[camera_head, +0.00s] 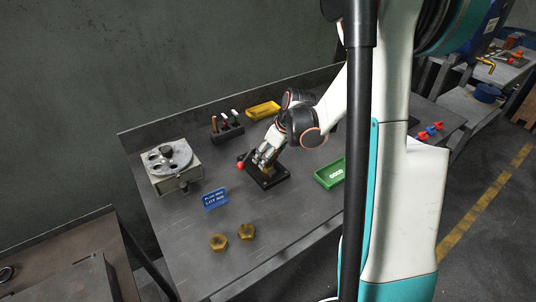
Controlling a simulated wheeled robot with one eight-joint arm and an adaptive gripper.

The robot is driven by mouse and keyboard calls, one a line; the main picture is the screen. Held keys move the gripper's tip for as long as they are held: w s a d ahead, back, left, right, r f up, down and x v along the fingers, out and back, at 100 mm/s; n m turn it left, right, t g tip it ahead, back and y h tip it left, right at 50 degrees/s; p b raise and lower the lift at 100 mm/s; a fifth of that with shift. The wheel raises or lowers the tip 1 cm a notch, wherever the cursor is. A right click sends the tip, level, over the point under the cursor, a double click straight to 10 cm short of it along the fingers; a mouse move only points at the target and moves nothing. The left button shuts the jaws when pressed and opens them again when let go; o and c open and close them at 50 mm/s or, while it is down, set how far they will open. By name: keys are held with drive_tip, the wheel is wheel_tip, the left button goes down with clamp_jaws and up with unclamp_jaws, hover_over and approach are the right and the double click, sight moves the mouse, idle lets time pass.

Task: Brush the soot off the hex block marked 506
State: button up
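Two brass-coloured hex blocks stand near the front of the grey bench: a left hex block (218,242) and a right hex block (246,231). No marking on either is legible, so I cannot tell which is 506. My gripper (262,157) is over a black fixture (270,182) at mid bench, behind the hex blocks. A small brownish piece shows in the fixture below the fingers; the gripper partly hides it. I cannot tell whether the fingers hold anything. A black rack (229,133) with several upright handled tools, possibly brushes, stands behind and left of the gripper.
A grey machine with a round disc (173,160) stands at left, a blue sign (215,199) in front. A red knob (240,165) is beside the fixture. A green GOOD tray (330,174) is at right, a yellow tray (263,110) at back. Bench around the hex blocks is clear.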

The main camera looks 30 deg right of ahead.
drive_tip(key=shift+s+a, duration=0.35)
drive_tip(key=shift+a, duration=0.5)
drive_tip(key=shift+s+a, duration=0.3)
drive_tip(key=shift+a, duration=0.5)
drive_tip(key=shift+d, duration=0.1)
drive_tip(key=shift+w+d+b, duration=0.2)
drive_tip(key=shift+w+d, duration=0.15)
drive_tip(key=shift+d, duration=0.5)
drive_tip(key=shift+w+d+b, duration=0.15)
drive_tip(key=shift+w+d, duration=0.15)
drive_tip(key=shift+d, duration=0.5)
drive_tip(key=shift+a, duration=0.2)
drive_tip(key=shift+s+a, duration=0.3)
drive_tip(key=shift+a, duration=0.4)
drive_tip(key=shift+r, duration=0.1)
